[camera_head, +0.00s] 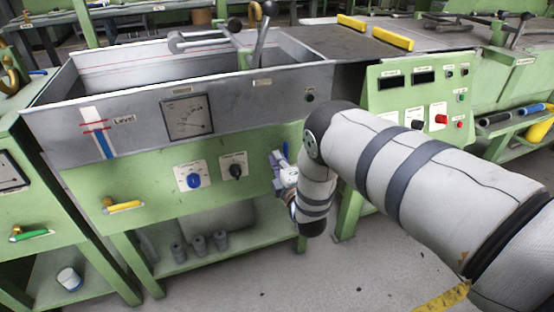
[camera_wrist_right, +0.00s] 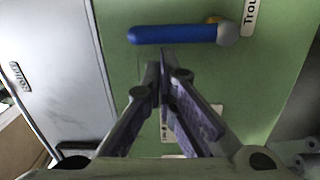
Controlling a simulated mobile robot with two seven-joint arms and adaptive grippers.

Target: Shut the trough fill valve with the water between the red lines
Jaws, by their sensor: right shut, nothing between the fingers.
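The trough (camera_head: 245,95) has a white level gauge (camera_head: 88,114) on its front, with two red lines and a blue water column (camera_head: 105,148). The blue top is close to the lower red line; I cannot tell exactly whether it is above it. The blue valve lever (camera_wrist_right: 172,34) lies crosswise on the green panel, beside a label starting "Trou". In the head view the blue lever (camera_head: 286,150) is mostly hidden by my gripper. My right gripper (camera_wrist_right: 163,66) is shut and empty, its fingertips just short of the lever and apparently apart from it. My left gripper is out of view.
A dial gauge (camera_head: 188,116), a blue knob (camera_head: 194,181) and a black knob (camera_head: 236,171) are on the front. A yellow lever (camera_head: 124,206) sits lower left. A control box (camera_head: 428,98) stands right of the trough. Grey cylinders (camera_head: 199,244) stand on the shelf below.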

